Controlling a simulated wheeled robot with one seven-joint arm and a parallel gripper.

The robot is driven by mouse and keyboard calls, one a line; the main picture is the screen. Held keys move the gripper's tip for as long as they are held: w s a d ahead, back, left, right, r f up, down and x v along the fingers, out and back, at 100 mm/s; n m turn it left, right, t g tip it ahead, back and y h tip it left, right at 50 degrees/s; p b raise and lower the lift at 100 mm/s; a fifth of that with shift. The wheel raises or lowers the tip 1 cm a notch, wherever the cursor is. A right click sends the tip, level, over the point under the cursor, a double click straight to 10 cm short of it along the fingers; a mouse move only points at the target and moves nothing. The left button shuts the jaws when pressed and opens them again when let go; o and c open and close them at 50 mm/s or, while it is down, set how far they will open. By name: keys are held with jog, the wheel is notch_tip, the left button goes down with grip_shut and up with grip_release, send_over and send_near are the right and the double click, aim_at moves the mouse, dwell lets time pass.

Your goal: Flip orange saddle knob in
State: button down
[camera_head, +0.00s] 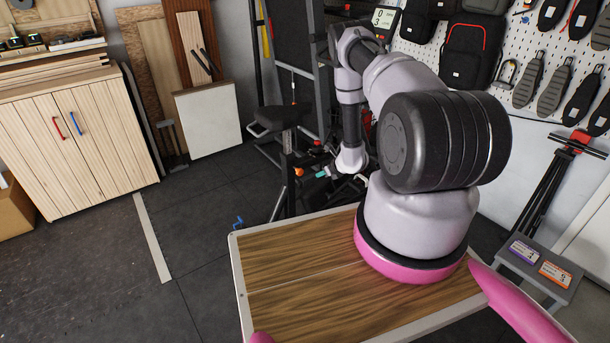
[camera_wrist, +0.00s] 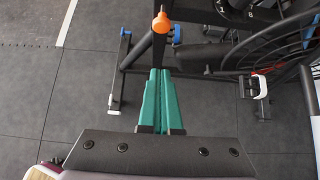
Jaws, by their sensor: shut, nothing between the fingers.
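The orange saddle knob (camera_head: 299,172) sits on the upright post below the black saddle (camera_head: 279,117) of an exercise bike. In the wrist view the orange knob (camera_wrist: 162,22) is at the top middle, just beyond my fingertips. My gripper (camera_head: 321,174) has teal fingers and reaches down beside the knob from its right. In the wrist view my gripper's fingers (camera_wrist: 160,75) are together with nothing between them. A small gap shows between the fingertips and the knob. The knob's far side is hidden.
A wooden workbench top (camera_head: 300,250) is in front.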

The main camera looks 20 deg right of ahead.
aim_at(301, 170)
jog(key=w+r+x, duration=0.2)
jog(key=x, duration=1)
jog(key=shift+w+a+f, duration=0.2)
jog(key=shift+w+a, duration=0.05)
jog(key=shift+a, duration=0.25)
jog(key=shift+w+a, duration=0.15)
jog(key=shift+w, duration=0.2)
jog(key=shift+w+a, duration=0.15)
jog(key=shift+w, duration=0.4)
jog(key=shift+w+a, duration=0.2)
jog(key=shift+w, duration=0.45)
